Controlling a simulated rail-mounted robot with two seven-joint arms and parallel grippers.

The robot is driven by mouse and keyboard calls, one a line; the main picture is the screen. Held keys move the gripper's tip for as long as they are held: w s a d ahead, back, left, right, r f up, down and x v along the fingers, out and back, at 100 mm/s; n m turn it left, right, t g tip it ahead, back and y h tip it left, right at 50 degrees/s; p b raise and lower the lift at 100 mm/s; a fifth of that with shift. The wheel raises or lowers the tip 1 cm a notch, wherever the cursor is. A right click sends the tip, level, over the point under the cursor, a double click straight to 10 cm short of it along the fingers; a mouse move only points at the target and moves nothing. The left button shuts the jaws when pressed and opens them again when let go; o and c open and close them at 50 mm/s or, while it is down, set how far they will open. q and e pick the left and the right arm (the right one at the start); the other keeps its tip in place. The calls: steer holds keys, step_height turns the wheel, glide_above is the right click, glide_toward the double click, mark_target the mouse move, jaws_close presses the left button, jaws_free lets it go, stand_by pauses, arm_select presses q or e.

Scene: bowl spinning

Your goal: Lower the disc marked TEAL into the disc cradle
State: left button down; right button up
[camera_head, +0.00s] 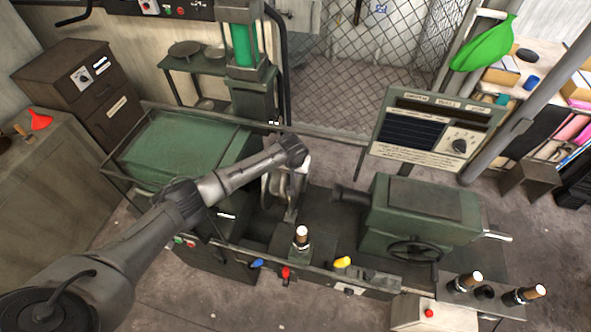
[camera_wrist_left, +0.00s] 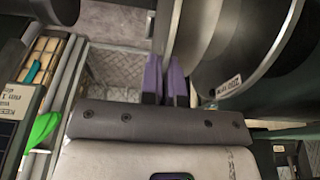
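My left gripper (camera_wrist_left: 166,78) has purple fingertips set close together in the wrist view. The rim of a pale metal disc (camera_wrist_left: 201,30) runs down between them, and they appear shut on it. I cannot read a TEAL mark on this disc. I cannot make out the cradle clearly. My right gripper is not in view.
The green headstock (camera_head: 180,145) lies left of the discs and the green tailstock (camera_head: 420,210) with a handwheel lies right. A sign panel (camera_head: 430,135) stands behind. Coloured levers (camera_head: 286,273) line the front edge. A black-and-tan upright handle (camera_head: 302,236) stands in front of the discs.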

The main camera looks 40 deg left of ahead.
arm_select(q)
steer(key=shift+f, duration=0.35)
stand_by(0.4)
steer(key=shift+f, duration=0.45)
steer(key=c, duration=1.3)
jaws_free()
steer(key=shift+o, duration=0.2)
steer(key=v, duration=1.3)
steer(key=shift+r+b, duration=0.4)
steer(key=shift+b, duration=0.05)
